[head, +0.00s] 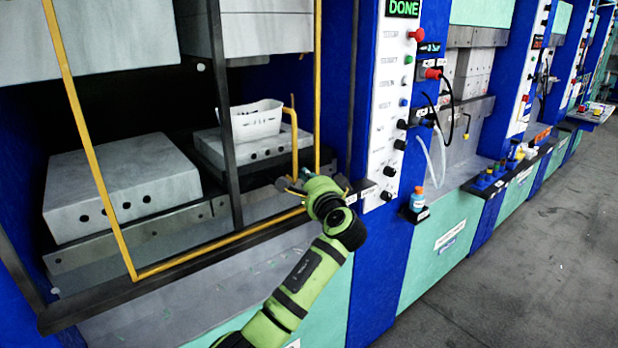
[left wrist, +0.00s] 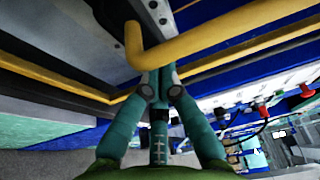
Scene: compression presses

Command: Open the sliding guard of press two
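The near press has a guard with a yellow frame (head: 90,140) standing across its opening. A dark upright bar (head: 222,110) stands in the middle of the opening. A yellow bent handle (head: 294,135) stands at the guard's right side, and it also shows in the left wrist view (left wrist: 230,45). My left gripper (head: 294,182) is at the handle's lower end. In the left wrist view its teal fingers (left wrist: 160,78) are close together, and the handle crosses in front of their tips. I cannot tell if they touch it. My right gripper is not in view.
A control panel (head: 392,90) with buttons and a green DONE display (head: 403,8) is right of the opening. A small bottle (head: 417,200) stands on a ledge below it. More presses run to the right. The grey floor (head: 530,260) is clear.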

